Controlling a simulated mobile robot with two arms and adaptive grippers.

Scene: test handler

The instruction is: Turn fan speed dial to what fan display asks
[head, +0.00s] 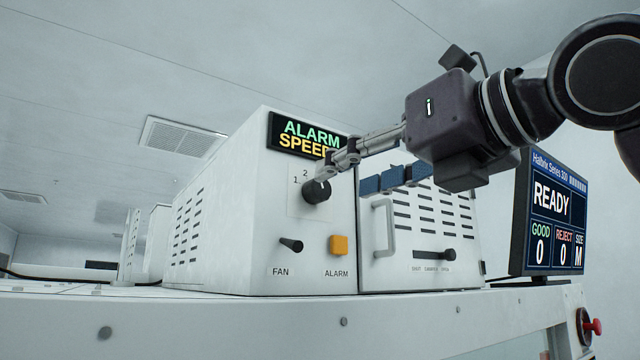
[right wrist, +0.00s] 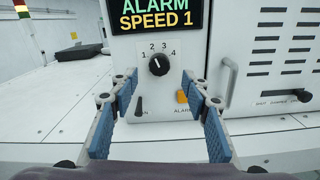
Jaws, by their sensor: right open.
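The fan display (head: 306,134) is a black panel with green and yellow text; in the right wrist view (right wrist: 158,12) it reads ALARM SPEED 1. The fan speed dial (right wrist: 158,65) is a round black knob below it, with numbers 1 to 4 around its top. The dial also shows in the head view (head: 316,191). My right gripper (right wrist: 160,86) is open, with its blue-padded fingers spread either side of the dial's line. In the head view, its fingers (head: 338,164) overlap the dial's upper edge; contact cannot be told. My left gripper is not in view.
A black FAN switch (head: 291,244) and an orange ALARM button (head: 339,245) sit below the dial. A handle (head: 384,229) and a slider (head: 437,255) are on the panel to the right. A READY monitor (head: 550,215) stands at far right, near a red knob (head: 594,327).

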